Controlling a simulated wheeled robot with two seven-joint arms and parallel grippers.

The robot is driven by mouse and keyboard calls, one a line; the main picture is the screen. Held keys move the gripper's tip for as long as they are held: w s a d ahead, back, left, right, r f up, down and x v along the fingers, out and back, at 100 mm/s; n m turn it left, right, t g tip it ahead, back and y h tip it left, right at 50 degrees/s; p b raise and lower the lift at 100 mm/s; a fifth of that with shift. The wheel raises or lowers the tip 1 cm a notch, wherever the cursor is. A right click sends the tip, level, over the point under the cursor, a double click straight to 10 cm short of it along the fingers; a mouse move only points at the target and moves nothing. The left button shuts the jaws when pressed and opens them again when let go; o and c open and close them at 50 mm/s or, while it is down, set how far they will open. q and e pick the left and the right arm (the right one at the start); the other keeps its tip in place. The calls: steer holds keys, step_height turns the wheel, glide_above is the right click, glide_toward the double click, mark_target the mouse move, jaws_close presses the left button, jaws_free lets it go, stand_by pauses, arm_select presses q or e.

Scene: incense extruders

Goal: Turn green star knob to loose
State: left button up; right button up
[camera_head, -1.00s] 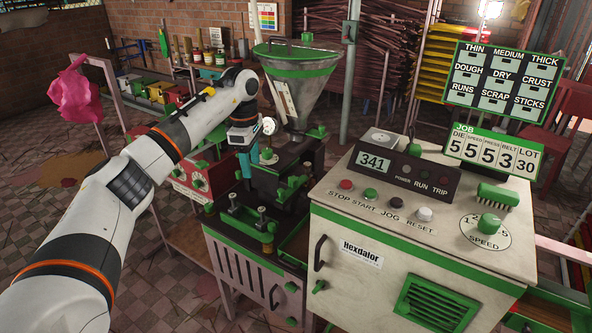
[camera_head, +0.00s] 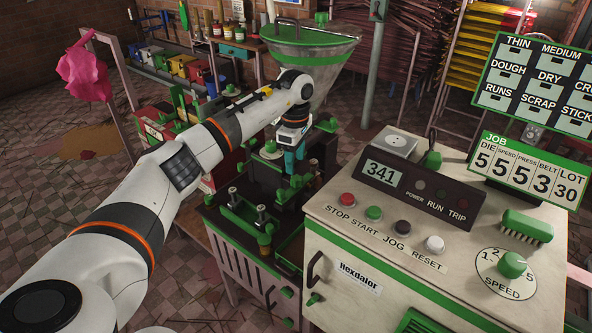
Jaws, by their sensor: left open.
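My left arm comes in from the left. My left gripper (camera_head: 289,162), with teal fingers, points down over the dark extruder machine (camera_head: 257,178), below the hopper, and is open. Several green knobs are in view and I cannot tell for sure which is the star knob. One green knob (camera_head: 270,146) sits on a pale disc just left of the gripper. Another green knob (camera_head: 328,125) is to the right, beside the hopper's lower end. The gripper partly hides the machine behind it. No contact with a knob can be made out. My right gripper is not in view.
The large metal hopper (camera_head: 325,75) with a green rim stands behind my wrist. The beige control cabinet (camera_head: 345,224), with buttons, a display and a green speed knob (camera_head: 512,264), stands to the right. A pink cloth (camera_head: 84,78) hangs on a post at the left.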

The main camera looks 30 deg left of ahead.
mark_target(296, 177)
arm_select(q)
steer(key=f, duration=0.4)
steer(key=shift+w+f+p, duration=0.2)
steer(key=shift+p, duration=0.15)
steer(key=shift+f, duration=0.6)
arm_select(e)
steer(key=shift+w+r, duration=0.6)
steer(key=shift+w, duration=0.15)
arm_select(q)
steer(key=c, duration=1)
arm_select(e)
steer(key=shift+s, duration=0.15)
